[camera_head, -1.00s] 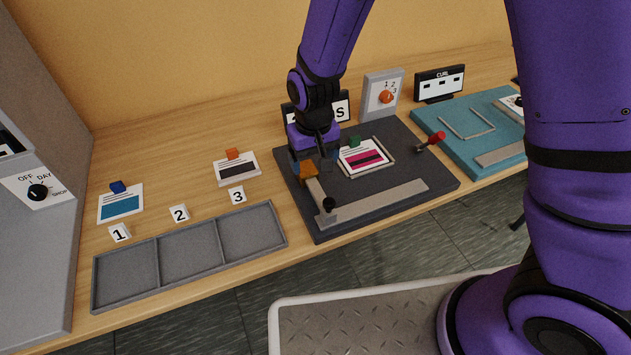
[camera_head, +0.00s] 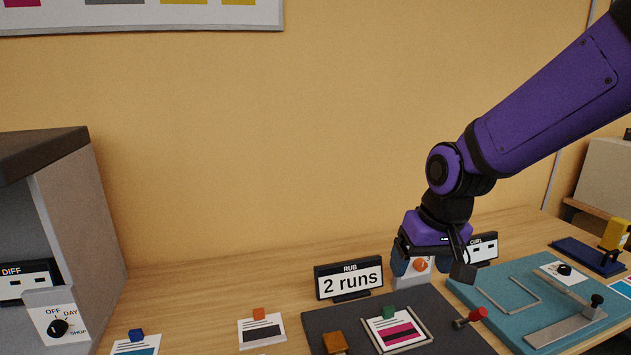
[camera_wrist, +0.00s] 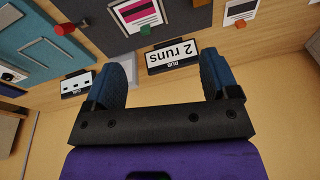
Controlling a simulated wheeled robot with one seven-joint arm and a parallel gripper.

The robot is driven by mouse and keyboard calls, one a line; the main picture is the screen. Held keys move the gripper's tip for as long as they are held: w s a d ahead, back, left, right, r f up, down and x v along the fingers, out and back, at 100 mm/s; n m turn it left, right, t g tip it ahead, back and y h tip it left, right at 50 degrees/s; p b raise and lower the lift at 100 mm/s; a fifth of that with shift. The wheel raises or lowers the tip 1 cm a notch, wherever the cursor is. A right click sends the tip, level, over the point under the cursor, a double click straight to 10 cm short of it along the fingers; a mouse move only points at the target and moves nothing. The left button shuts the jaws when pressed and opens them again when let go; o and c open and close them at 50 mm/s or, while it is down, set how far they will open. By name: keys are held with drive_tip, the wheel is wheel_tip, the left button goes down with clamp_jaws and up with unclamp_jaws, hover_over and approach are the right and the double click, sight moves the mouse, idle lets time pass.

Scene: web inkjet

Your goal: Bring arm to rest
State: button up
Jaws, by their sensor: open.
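My gripper (camera_head: 432,268) hangs from my purple arm above the back of the bench, in front of the dial with the orange knob (camera_head: 421,265). In the wrist view its two blue fingers (camera_wrist: 165,75) are spread wide with nothing between them. The "RUB" sign (camera_head: 349,280) reads "2 runs" and stands to the left of the gripper; it also shows in the wrist view (camera_wrist: 172,55). Below, on the dark board (camera_head: 312,318), a card with a magenta bar (camera_head: 402,333) and a green block lies in a frame.
The teal board (camera_head: 475,293) with a metal bar is at right, with the "CURL" sign (camera_head: 484,247) behind it. A red-knobbed lever (camera_head: 477,314) stands at the dark board's right. A grey cabinet (camera_head: 70,220) stands at left. The air before the wall is clear.

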drive_tip(key=s+d+r+m+t, duration=0.1)
drive_tip(key=s+d+r, duration=0.5)
drive_tip(key=s, duration=0.2)
drive_tip(key=s+d+r+t+h, duration=0.1)
drive_tip(key=s+d+r+t, duration=0.1)
drive_tip(key=s+d+r, duration=0.4)
drive_tip(key=shift+s+d+m, duration=0.2)
drive_tip(key=shift+s+m, duration=0.2)
drive_tip(key=shift+s, duration=0.75)
idle(0.5)
